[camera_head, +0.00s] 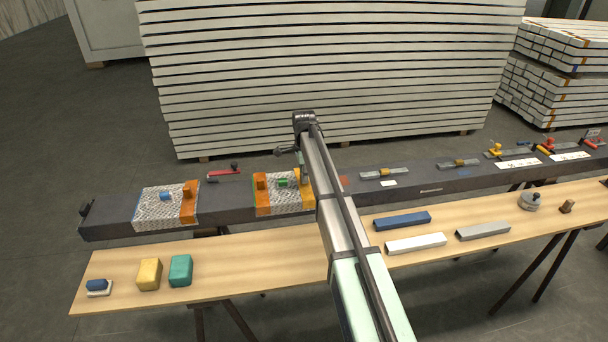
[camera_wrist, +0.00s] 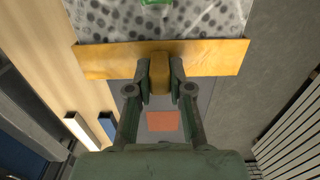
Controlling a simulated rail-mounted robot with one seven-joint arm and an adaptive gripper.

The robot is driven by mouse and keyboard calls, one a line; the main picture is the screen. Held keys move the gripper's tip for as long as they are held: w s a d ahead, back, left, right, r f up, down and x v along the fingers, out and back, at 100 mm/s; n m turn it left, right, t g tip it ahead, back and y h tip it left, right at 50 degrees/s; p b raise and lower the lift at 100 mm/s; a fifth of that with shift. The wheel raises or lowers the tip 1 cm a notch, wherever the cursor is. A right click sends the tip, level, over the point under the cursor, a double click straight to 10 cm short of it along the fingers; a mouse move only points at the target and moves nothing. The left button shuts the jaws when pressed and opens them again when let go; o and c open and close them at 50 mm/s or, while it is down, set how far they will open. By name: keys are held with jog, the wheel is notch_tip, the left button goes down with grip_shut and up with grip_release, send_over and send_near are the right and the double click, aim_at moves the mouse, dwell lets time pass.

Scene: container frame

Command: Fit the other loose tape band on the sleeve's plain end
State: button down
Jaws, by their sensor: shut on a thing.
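My gripper (camera_wrist: 160,88) is shut on the raised tab of an orange tape band (camera_wrist: 207,55). The band lies across the near end of a grey dotted sleeve (camera_wrist: 110,18) in the wrist view; I cannot tell whether it is fully seated. In the head view this sleeve (camera_head: 283,205) lies on the long dark beam (camera_head: 225,215), with a green piece (camera_head: 282,183) on it and another orange band (camera_head: 262,195) at its left end. The held band (camera_head: 307,203) is at its right end, partly hidden by my arm.
A second dotted sleeve (camera_head: 158,213) at left has a blue piece and an orange band (camera_head: 189,202). The wooden bench (camera_head: 240,262) holds yellow and teal blocks and several bars. A reddish patch (camera_wrist: 162,121) marks the beam.

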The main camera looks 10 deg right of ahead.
jog(key=c, duration=1)
grip_release()
notch_tip(320, 180, up, 12)
jog(key=shift+f, duration=0.1)
